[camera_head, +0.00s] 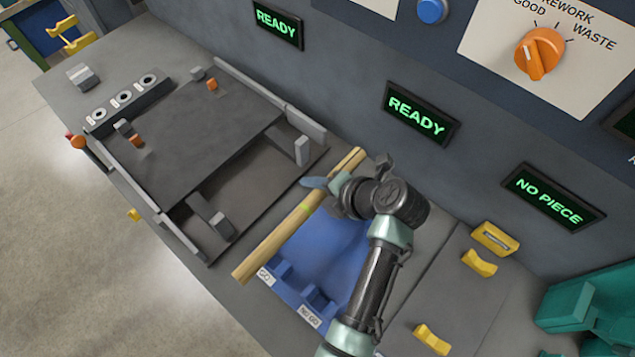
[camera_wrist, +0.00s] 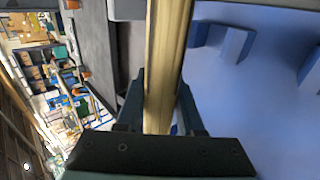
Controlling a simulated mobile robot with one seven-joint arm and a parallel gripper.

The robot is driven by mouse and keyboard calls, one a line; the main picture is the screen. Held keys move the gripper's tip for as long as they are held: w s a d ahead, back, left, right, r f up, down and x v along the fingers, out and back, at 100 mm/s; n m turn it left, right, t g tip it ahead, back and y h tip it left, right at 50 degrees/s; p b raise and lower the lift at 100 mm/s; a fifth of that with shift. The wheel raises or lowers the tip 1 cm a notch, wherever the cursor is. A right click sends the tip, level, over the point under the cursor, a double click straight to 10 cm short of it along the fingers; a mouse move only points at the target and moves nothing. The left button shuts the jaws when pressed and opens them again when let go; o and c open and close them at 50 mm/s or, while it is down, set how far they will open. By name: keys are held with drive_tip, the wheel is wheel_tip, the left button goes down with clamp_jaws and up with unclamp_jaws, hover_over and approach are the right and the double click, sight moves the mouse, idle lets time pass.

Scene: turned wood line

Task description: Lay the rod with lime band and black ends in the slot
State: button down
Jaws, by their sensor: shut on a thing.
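A long pale wooden rod (camera_head: 288,228) is held in my gripper (camera_head: 322,187), which is shut around it near its middle. A faint lime band (camera_head: 306,207) shows beside the fingers. The near end looks plain wood; I see no black on it. The rod lies slantwise over the left edge of a blue gauge block (camera_head: 318,254), with labels GO and NO GO at its front. In the wrist view the rod (camera_wrist: 166,55) runs between both fingers (camera_wrist: 160,105). Whether it touches the block is not clear. I cannot tell which slot the task means.
A dark fixture (camera_head: 195,140) with raised side rails stands left of the rod. Yellow cradles (camera_head: 480,262) sit on the grey bench at right. A grey panel behind carries READY displays (camera_head: 417,115), a NO PIECE display (camera_head: 553,198) and an orange knob (camera_head: 540,52).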

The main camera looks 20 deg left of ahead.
drive_tip(key=shift+f+b, duration=1.85)
drive_tip(key=shift+f, duration=0.65)
